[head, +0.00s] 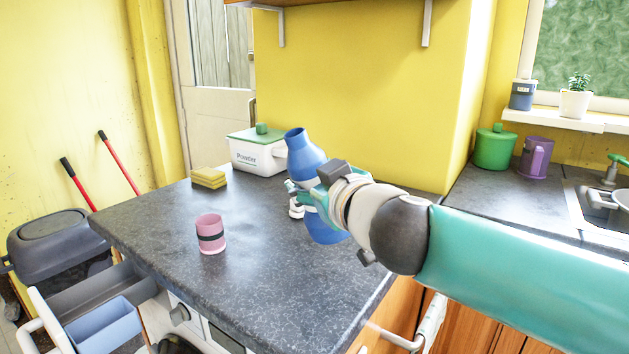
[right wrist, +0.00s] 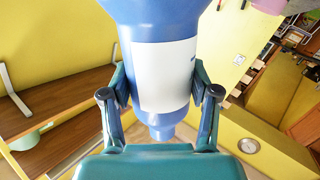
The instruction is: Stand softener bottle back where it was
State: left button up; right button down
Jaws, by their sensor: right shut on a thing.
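The softener bottle is blue with a white label. In the head view its blue body (head: 305,158) leans slightly, its narrow neck up and to the left. My right gripper (head: 305,203) is shut around its middle and hides part of it. The bottle is over the dark countertop (head: 270,235); I cannot tell whether its base touches it. In the right wrist view the bottle (right wrist: 165,75) sits between both fingers of the right gripper (right wrist: 160,97), label facing the camera. My left gripper is not in view.
A pink cup (head: 210,236) with a dark band stands left of the bottle. A white powder box (head: 258,156) with green lid and yellow sponges (head: 208,178) stand at the back. An open drawer (head: 101,324) juts out below the counter's left. The counter's middle is clear.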

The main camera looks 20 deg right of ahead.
aim_at(316, 214)
jog(key=m+b, duration=0.4)
jog(key=shift+s+f+b, duration=0.25)
jog(key=shift+f+b, duration=0.05)
jog(key=shift+f, duration=0.05)
notch_tip(316, 214, down, 4)
jog(key=b, duration=0.5)
jog(key=shift+f, duration=0.25)
jog(key=shift+r+b, duration=0.1)
jog(key=shift+b, duration=0.25)
dwell(0.5)
jog(key=shift+f+b, duration=0.7)
jog(key=shift+b, duration=0.35)
dwell(0.7)
